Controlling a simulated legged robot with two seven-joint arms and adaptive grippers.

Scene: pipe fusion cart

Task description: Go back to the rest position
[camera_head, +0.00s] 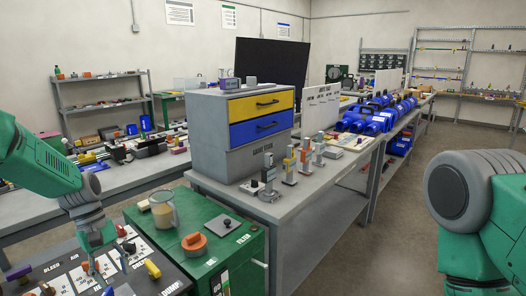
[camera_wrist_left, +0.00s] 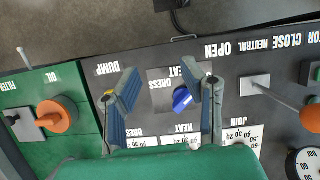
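My left gripper (camera_head: 106,262) reaches down over the black control panel (camera_head: 75,275) of the green cart at the lower left of the head view. In the left wrist view its fingers (camera_wrist_left: 162,78) stand apart with nothing between the tips. A blue knob (camera_wrist_left: 182,100) on the panel shows beside the right-hand finger; I cannot tell whether they touch. The left-hand finger partly hides a yellow handle near the DUMP label; this handle (camera_head: 153,269) is clear in the head view. My right arm is at the right edge of the head view, its gripper outside the picture.
An orange knob (camera_head: 194,243) and a clear jug (camera_head: 163,210) are on the green cart top. A lever with an orange grip (camera_wrist_left: 290,100) stands on the panel. A grey bench (camera_head: 310,190) with a drawer cabinet (camera_head: 225,145) is behind. Floor shows between bench and right arm.

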